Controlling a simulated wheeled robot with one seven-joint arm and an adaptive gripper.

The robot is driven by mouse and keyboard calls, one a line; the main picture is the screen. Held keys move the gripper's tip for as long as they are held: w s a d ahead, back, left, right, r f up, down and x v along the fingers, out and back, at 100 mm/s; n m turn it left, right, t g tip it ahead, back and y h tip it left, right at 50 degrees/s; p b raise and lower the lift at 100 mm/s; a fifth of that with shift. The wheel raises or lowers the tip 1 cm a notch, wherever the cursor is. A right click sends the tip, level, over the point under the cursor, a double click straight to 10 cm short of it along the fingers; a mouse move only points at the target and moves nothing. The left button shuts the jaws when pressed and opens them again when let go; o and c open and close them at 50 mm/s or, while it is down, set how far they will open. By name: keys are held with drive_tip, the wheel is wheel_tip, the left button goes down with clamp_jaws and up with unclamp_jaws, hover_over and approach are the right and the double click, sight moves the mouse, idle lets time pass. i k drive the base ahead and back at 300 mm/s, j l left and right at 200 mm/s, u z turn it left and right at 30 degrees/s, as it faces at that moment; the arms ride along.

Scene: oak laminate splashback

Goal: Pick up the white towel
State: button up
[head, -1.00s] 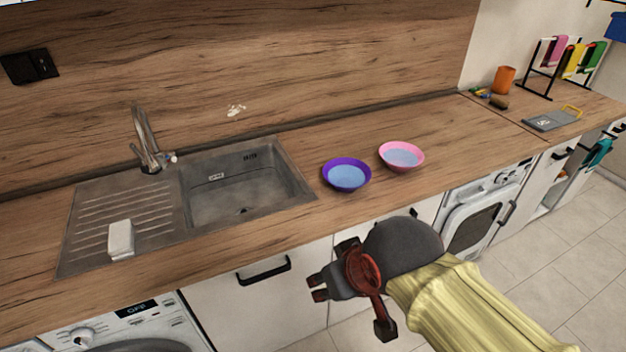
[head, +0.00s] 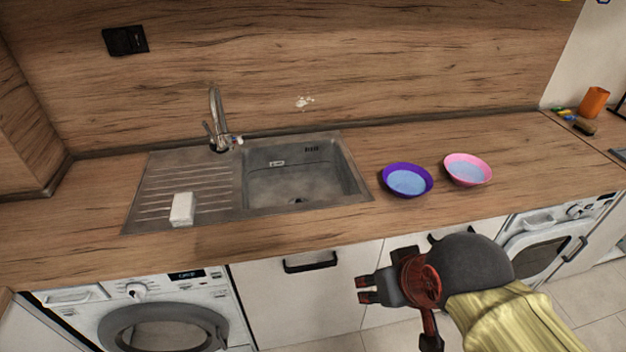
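A small white block-like thing (head: 182,209) lies on the ribbed drainboard, left of the sink basin. It may be the folded white towel, but I cannot tell for sure at this size. No other white cloth shows now. My gripper (head: 364,290) is at the lower right, in front of the cabinet doors and well away from the white thing. Its two dark red-tipped fingers point left with a gap between them, and nothing shows between them.
The steel sink (head: 300,175) has a tall tap (head: 217,120) at its back. A purple bowl (head: 428,187) and a pink bowl (head: 486,172) stand right of it on the wooden counter (head: 60,235). A washing machine (head: 120,312) is below left. An orange cup (head: 593,102) stands far right.

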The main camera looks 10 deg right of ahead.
sight(183, 210)
drive_tip(key=i+j+u, duration=0.4)
drive_tip(key=j, duration=0.35)
drive_tip(key=i+j+u, duration=0.35)
drive_tip(key=i+j, duration=0.25)
